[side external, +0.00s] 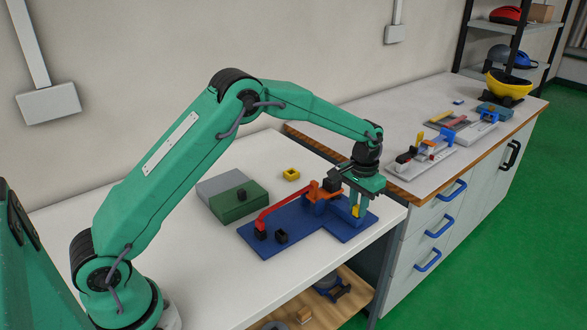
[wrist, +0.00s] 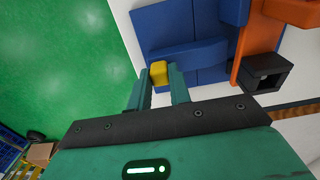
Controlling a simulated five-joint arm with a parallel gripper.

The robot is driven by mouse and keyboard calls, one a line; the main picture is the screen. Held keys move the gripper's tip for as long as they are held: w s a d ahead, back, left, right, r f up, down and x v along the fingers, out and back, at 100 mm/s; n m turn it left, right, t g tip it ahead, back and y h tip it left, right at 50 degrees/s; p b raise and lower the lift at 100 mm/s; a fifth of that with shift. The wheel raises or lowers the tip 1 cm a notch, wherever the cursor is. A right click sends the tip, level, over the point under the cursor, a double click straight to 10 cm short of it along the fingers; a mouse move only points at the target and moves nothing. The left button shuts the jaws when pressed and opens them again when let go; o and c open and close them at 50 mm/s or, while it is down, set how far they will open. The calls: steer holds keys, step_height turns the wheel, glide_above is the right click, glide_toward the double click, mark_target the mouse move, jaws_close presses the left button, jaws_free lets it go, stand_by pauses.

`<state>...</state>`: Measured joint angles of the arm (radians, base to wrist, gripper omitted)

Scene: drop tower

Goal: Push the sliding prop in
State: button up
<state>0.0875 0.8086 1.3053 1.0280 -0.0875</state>
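A blue drop tower base (side external: 345,228) lies on the white table. On it stand an orange part with a blue block (side external: 318,207) and a long red sloping bar (side external: 285,203). A small yellow block (side external: 356,211) sits at the base's right end, seemingly the sliding prop's end; it also shows in the wrist view (wrist: 158,74). My gripper (side external: 358,210) points down there, its fingers on either side of the yellow block. In the wrist view my gripper (wrist: 159,72) has apart fingers, and whether they touch the block is unclear. The rest of the prop is hard to make out.
A small black open box (side external: 282,236) stands on the base's front. A green block (side external: 238,203), grey plate (side external: 217,184) and yellow square ring (side external: 291,174) lie left and behind. Another bench (side external: 430,175) with other devices stands right. The table's right edge is close.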

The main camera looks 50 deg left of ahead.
mark_target(342, 205)
jaws_close()
steer(key=shift+a, duration=2.8)
steer(key=o, duration=0.6)
jaws_free()
steer(key=shift+o, duration=0.3)
steer(key=shift+r, duration=0.2)
step_height(342, 205, up, 8)
steer(key=shift+f, duration=0.2)
